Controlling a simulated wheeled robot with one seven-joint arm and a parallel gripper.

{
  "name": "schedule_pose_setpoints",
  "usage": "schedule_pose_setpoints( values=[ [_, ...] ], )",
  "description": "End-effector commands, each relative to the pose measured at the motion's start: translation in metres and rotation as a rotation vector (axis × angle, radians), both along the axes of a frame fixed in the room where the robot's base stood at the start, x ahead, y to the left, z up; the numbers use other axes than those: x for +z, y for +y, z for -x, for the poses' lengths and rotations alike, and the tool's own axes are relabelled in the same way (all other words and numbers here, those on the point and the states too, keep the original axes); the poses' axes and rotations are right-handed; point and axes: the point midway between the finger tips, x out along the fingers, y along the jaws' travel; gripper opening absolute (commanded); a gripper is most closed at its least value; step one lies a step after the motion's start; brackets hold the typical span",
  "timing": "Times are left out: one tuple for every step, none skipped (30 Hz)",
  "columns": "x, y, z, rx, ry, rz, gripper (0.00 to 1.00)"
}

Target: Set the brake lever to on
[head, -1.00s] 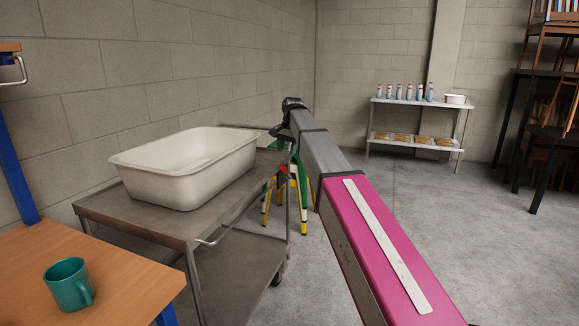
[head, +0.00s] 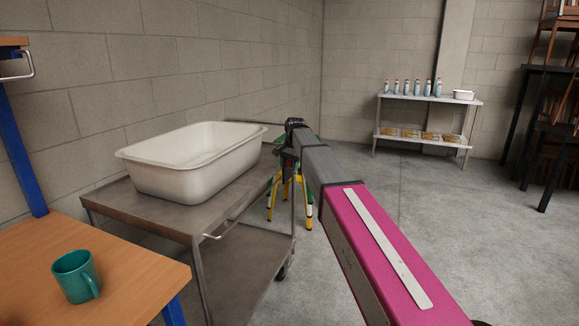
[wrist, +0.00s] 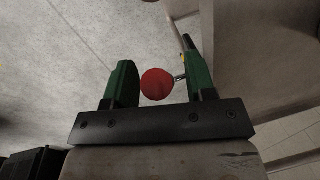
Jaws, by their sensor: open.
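The brake lever shows in the wrist view as a round red knob (wrist: 157,84) on a thin metal stem. My gripper (wrist: 157,58) is open, with one green finger on each side of the knob. A gap shows at the left finger; I cannot tell whether the right finger touches the knob or stem. In the head view my gripper (head: 283,164) is low at the right end of a grey metal trolley (head: 200,222), mostly hidden by my own arm. The lever's setting cannot be read.
A white tub (head: 190,178) stands on the trolley. A teal mug (head: 76,277) is on a wooden table (head: 135,272) at front left. A yellow-legged stool (head: 302,195) stands behind my gripper. Open floor lies right, before a shelf (head: 425,99) of bottles.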

Motion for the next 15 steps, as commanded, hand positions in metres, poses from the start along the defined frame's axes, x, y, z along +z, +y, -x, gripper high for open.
schedule_pose_setpoints(
  values=[
    [-0.0005,0.0001,0.0000,0.000,0.000,0.000,0.51],
    [-0.0005,0.0002,-0.0001,0.000,0.000,0.000,0.51],
    [-0.0005,0.0002,-0.0001,0.000,0.000,0.000,0.51],
    [-0.0004,0.0001,-0.0001,0.000,0.000,0.000,0.51],
    [-0.0004,0.0001,-0.0001,0.000,0.000,0.000,0.51],
    [-0.0003,0.0001,-0.0001,0.000,0.000,0.000,0.51],
    [-0.0003,0.0001,-0.0001,0.000,0.000,0.000,0.47],
    [-0.0002,0.0001,-0.0001,0.000,0.000,0.000,0.38],
    [-0.0002,0.0001,-0.0001,0.000,0.000,0.000,0.24],
    [-0.0001,0.0001,-0.0001,0.000,0.000,0.000,0.15],
    [-0.0001,0.0001,-0.0001,0.000,0.000,0.000,0.05],
    [-0.0001,0.0001,-0.0001,0.000,0.000,0.000,0.00],
    [-0.0001,0.0001,-0.0001,0.000,0.000,0.000,0.00],
    [0.0000,0.0001,0.0000,0.000,0.000,0.000,0.00],
    [-0.0003,0.0002,0.0002,0.000,-0.001,0.000,0.00]
  ],
)
